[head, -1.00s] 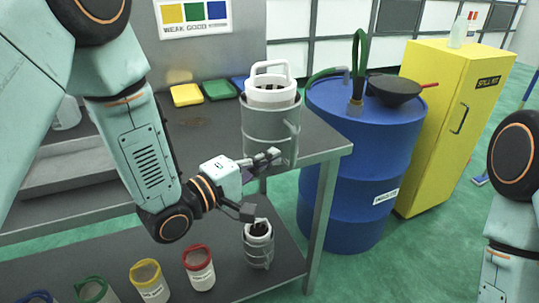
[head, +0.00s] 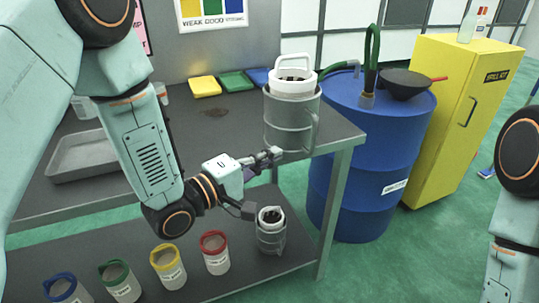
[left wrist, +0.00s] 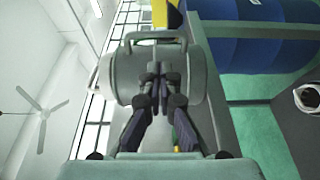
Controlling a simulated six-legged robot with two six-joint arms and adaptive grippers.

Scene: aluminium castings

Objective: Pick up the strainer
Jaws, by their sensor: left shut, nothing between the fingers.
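A black bowl with a red handle (head: 405,85), which looks like the strainer, lies on the blue drum (head: 350,185) at the right of the head view. My left gripper (head: 272,155) is shut and empty in front of the lower left side of a grey metal canister (head: 292,120). The closed fingers also show in the left wrist view (left wrist: 160,75), with the canister close behind them. I cannot tell whether they touch it. The bowl stands well to the right of the gripper. My right gripper is out of view; only part of that arm shows.
The canister holds a white pail (head: 292,84) at the bench corner. A smaller pail (head: 270,215) and several coloured-rim cups (head: 215,255) stand on the lower shelf. A hose (head: 372,60) rises from the drum beside the bowl. A yellow cabinet (head: 455,130) stands behind.

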